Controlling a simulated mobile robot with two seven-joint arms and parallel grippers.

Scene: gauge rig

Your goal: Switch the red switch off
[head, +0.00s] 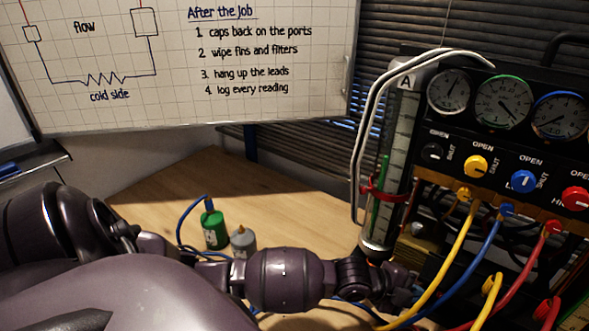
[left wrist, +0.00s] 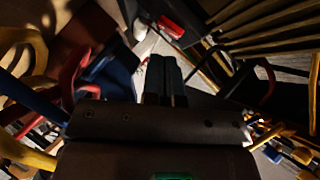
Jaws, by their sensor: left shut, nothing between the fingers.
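My left gripper (head: 405,296) is low beside the gauge rig, behind the hoses, and its fingertips are hard to make out in the head view. In the left wrist view its two fingers (left wrist: 165,78) are together with nothing between them. A small red block-like part (left wrist: 171,26) shows beyond the fingertips, apart from them; it may be the red switch, but its on or off position cannot be read. In the head view no red switch can be made out for certain. My right gripper is not in view.
The gauge rig (head: 432,160) carries gauges and a red knob (head: 577,198). Yellow (head: 456,245), blue (head: 470,258) and red hoses (head: 522,278) hang close to my left gripper. A green bottle (head: 214,231) and a grey bottle (head: 243,241) stand on the wooden table (head: 285,205).

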